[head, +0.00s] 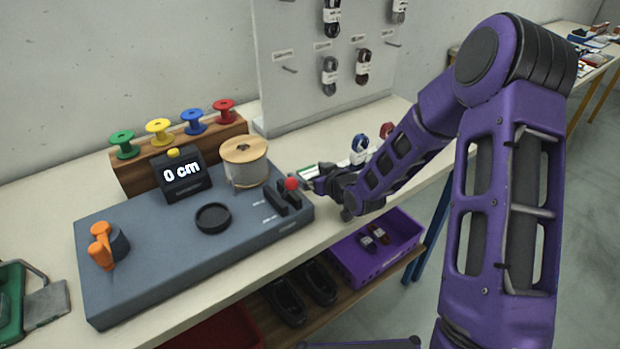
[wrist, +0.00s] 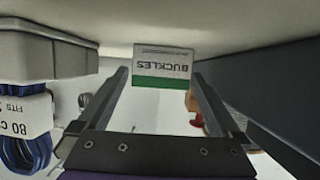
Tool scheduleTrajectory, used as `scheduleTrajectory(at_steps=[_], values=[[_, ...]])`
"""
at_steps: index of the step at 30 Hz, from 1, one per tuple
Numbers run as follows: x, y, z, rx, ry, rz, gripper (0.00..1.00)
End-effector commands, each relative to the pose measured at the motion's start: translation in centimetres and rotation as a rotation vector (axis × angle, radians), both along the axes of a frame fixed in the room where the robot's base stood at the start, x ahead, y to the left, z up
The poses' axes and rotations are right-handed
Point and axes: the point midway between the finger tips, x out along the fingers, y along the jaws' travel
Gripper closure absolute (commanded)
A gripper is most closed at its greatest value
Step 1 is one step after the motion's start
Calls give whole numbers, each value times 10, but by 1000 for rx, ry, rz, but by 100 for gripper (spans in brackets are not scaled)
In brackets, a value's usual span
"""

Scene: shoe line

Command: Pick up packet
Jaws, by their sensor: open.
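A flat white packet with a green band, marked BUCKLES, shows between my fingertips in the wrist view (wrist: 163,65); its print is upside down there. In the head view a small part of the packet (head: 308,172) shows on the table just behind the grey machine's right end, beside my gripper (head: 312,184). In the wrist view my gripper (wrist: 160,78) is open, with one finger on each side of the packet. I cannot tell whether the fingers touch it.
The grey machine (head: 150,255) with a red knob (head: 291,184) stands left of my gripper. A blue lace bundle (wrist: 22,150) with a white label is close on the wrist view's left. A purple crate (head: 372,266) sits below the table's front edge; a pegboard (head: 300,75) stands behind.

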Motion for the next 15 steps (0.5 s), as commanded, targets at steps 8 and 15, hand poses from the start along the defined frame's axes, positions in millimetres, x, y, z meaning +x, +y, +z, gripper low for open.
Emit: scheduleTrajectory(at_steps=[8, 15], values=[[0, 0, 0, 0, 0, 0, 14], [0, 0, 0, 0, 0, 0, 58]])
